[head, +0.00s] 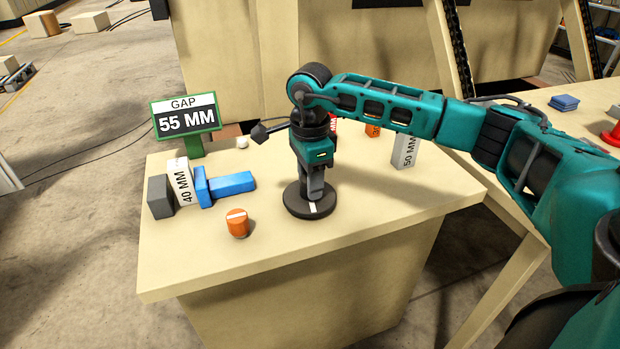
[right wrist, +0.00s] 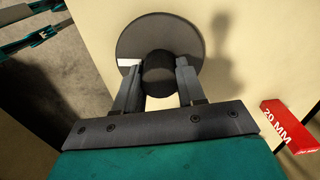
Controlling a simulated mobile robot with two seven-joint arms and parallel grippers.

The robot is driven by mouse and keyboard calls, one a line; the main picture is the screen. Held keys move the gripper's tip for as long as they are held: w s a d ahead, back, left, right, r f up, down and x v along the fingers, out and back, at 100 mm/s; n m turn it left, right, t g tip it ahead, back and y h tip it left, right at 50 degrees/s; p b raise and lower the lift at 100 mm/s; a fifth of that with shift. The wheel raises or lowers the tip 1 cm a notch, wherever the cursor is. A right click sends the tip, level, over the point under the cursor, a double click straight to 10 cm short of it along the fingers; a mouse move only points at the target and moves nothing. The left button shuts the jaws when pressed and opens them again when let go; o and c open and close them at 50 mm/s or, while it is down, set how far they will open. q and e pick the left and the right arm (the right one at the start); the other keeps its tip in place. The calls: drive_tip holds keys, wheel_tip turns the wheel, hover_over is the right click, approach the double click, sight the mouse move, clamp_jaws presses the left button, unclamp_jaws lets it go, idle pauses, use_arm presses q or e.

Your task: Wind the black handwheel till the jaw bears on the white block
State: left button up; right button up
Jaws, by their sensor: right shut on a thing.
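The black handwheel (head: 298,208) lies flat on the bench, a round disc with a white mark on its rim. It also shows in the right wrist view (right wrist: 190,38). My right gripper (head: 313,192) points straight down, its fingers closed on both sides of the wheel's dark hub (right wrist: 158,72). The white block (head: 181,180), marked 40 MM, stands between a dark grey fixed jaw (head: 160,197) and the blue jaw (head: 202,187). I cannot tell whether the blue jaw touches the block. The green-framed sign (head: 186,117) reads GAP 55 MM. My left gripper is not in view.
An orange knob (head: 237,223) with a white mark stands near the front edge. The bench's front right is clear.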

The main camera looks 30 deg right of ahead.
drive_tip(key=m, duration=0.4)
drive_tip(key=shift+r+m, duration=0.15)
drive_tip(key=shift+m, duration=0.25)
drive_tip(key=m, duration=0.3)
drive_tip(key=shift+m+p, duration=0.3)
drive_tip(key=m, duration=0.5)
drive_tip(key=shift+p, duration=0.35)
drive_tip(key=shift+m, duration=1.1)
drive_tip(key=o, duration=1.1)
drive_tip(key=shift+s, duration=0.1)
drive_tip(key=shift+c, duration=0.2)
wheel_tip(320, 180, up, 13)
